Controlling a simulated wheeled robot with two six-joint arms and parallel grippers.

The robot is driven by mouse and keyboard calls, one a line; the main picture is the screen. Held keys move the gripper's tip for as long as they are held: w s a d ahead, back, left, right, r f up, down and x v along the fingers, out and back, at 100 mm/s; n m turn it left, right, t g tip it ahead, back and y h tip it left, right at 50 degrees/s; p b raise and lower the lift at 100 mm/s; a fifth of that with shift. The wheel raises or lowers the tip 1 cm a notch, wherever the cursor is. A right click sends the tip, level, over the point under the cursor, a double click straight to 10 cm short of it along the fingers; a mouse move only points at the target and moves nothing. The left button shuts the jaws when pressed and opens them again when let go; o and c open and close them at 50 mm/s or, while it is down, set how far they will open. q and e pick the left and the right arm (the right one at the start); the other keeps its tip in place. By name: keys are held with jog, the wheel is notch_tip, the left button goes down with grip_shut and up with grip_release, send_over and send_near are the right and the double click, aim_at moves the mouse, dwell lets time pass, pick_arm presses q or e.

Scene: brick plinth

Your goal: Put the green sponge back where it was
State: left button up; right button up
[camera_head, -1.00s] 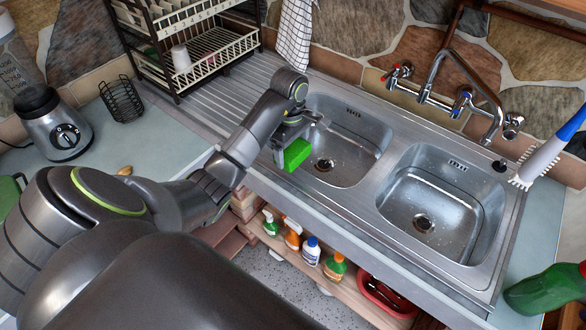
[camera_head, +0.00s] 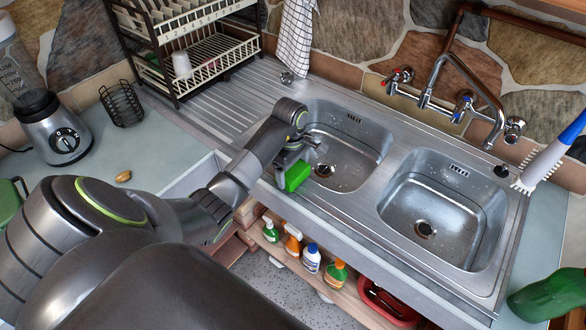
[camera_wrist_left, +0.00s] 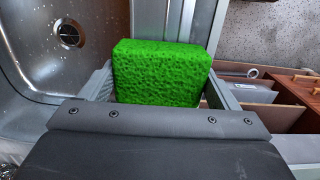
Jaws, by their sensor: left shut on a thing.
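The bright green sponge (camera_head: 297,175) is held in my left gripper (camera_head: 288,172), over the front edge of the left sink basin (camera_head: 347,160). In the left wrist view the sponge (camera_wrist_left: 160,72) stands up between the two grey fingers of the left gripper (camera_wrist_left: 160,88), which are shut on it. The basin with its drain (camera_wrist_left: 70,33) lies to the left of the sponge there, and the counter's front edge runs behind it. The underside of the sponge is hidden by the gripper. My right gripper is in neither view.
A second basin (camera_head: 440,205) lies to the right, with a tap (camera_head: 450,95) behind. A dish rack (camera_head: 195,55) stands at the back left. Several bottles (camera_head: 311,258) stand on a shelf below the counter. The ribbed drainboard (camera_head: 215,105) is mostly clear.

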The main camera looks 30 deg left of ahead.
aim_at(293, 169)
pick_arm(q)
jog(key=shift+f, duration=0.15)
jog(key=o, duration=0.9)
jog(key=shift+r+p, duration=0.75)
jog(key=shift+w+a+r+b, duration=0.1)
jog(key=shift+r+b, duration=0.5)
jog(key=shift+b, duration=0.25)
notch_tip(293, 169, up, 2)
jog(key=shift+r, duration=0.2)
jog(key=shift+a+r+p, duration=0.15)
jog(key=shift+r+p, duration=3.55)
jog(key=shift+r, duration=0.25)
